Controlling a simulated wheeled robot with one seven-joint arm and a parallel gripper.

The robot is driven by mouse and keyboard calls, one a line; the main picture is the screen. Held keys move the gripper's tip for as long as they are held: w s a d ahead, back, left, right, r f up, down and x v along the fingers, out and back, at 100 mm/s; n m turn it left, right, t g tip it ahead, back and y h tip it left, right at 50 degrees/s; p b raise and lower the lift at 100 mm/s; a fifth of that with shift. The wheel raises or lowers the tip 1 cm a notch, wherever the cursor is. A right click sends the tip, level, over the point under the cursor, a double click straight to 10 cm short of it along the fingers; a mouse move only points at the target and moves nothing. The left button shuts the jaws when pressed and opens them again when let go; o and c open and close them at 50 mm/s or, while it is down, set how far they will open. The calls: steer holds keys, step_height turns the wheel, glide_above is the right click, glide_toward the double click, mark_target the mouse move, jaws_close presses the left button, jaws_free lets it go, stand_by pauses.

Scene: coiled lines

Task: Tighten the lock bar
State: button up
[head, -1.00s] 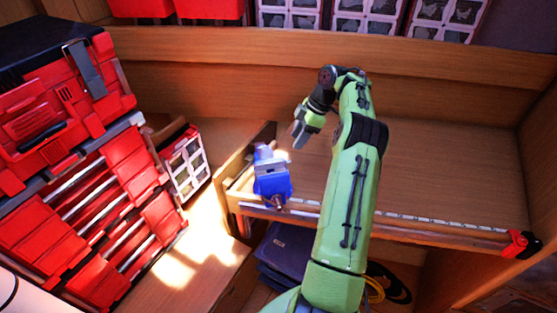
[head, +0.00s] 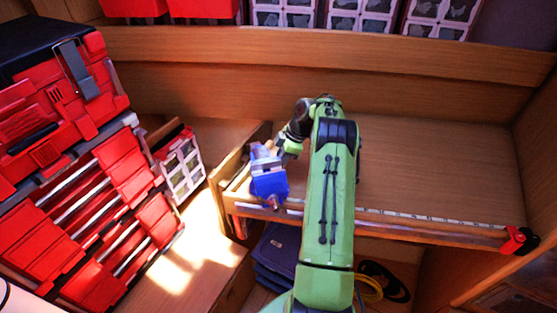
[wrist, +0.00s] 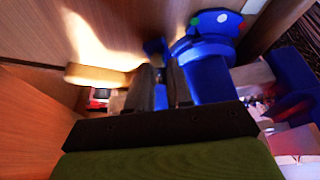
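A blue vise (head: 268,182) stands at the front left corner of the wooden workbench, with pale metal jaws on top. In the wrist view the vise's round blue part (wrist: 205,75) is close, just right of my fingers. My gripper (head: 288,148) is at the vise's upper right side in the head view, partly hidden by my arm. In the wrist view my gripper's (wrist: 162,78) two dark fingers are apart with a narrow gap and nothing clearly between them. A small dark blue piece (wrist: 155,47) shows just beyond the fingertips. I cannot clearly make out the lock bar.
A measuring tape (head: 440,222) lies stretched along the bench's front edge, its red case (head: 518,240) at the right. Red tool drawers (head: 95,215) stand at the left. The bench surface (head: 440,165) right of my arm is clear. Dark blue cases (head: 280,255) lie below.

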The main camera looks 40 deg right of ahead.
jaws_close()
steer(key=b, duration=0.1)
steer(key=m+b, duration=0.1)
steer(key=shift+w+f+b, duration=0.1)
steer(key=shift+f+b, duration=0.2)
steer(key=shift+a+r+m+t+h+b, duration=0.15)
steer(key=shift+m+t+h+b, duration=0.2)
steer(key=shift+m+b, duration=0.6)
steer(key=shift+r+p, duration=0.1)
steer(key=shift+p, duration=0.2)
steer(key=o, duration=0.6)
jaws_free()
